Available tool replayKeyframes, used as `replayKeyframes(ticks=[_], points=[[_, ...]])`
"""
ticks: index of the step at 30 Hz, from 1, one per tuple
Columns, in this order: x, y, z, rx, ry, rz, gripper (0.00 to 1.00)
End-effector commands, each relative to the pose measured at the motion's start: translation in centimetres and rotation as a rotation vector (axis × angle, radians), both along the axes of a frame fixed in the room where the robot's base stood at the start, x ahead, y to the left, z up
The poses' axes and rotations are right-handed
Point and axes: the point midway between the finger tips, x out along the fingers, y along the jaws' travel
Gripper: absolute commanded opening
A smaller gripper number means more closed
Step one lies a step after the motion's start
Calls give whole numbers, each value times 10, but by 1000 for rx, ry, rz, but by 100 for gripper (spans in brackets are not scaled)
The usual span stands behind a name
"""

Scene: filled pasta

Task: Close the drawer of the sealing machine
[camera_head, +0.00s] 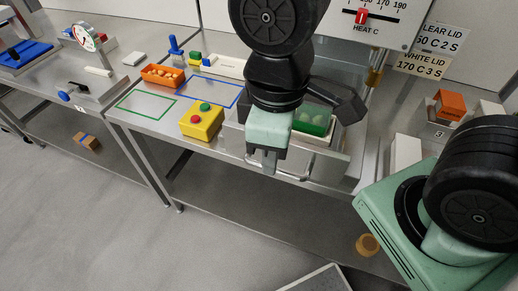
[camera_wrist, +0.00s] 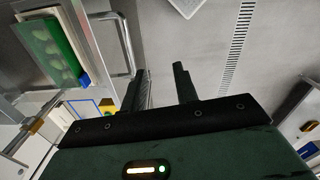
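The sealing machine's drawer stands out toward the front, with its steel front panel (camera_head: 325,167) and bar handle showing. Inside it sits a green tray (camera_head: 314,121) with pale round pasta, also seen in the wrist view (camera_wrist: 48,50). My gripper (camera_head: 268,163) hangs in front of the left part of the drawer front and hides some of it. In the wrist view my gripper (camera_wrist: 160,78) has its two fingers apart, with nothing between them. The bar handle (camera_wrist: 127,45) lies just left of and beyond the left finger; I cannot tell whether they touch.
The machine's heat panel (camera_head: 372,18) rises behind the drawer. A yellow button box (camera_head: 201,122) stands left of the drawer, and an orange bin (camera_head: 162,77) lies farther left. A white block (camera_head: 405,152) stands to the right. The floor (camera_head: 215,245) in front is open.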

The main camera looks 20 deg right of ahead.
Motion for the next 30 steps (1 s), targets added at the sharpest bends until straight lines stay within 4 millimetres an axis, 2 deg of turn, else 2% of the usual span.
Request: replayKeyframes(ticks=[1, 3, 9, 12, 15, 20, 30], points=[[11, 6, -12, -29, -1, 152, 15], [28, 15, -22, -78, -7, 411, 0], [78, 44, -45, -202, -14, 1080, 0], [95, 54, -51, -243, -15, 1287, 0], [103, 60, -54, -267, -16, 1393, 0], [107, 59, -65, -273, -14, 1422, 0], [117, 47, -130, -271, -11, 1418, 0]])
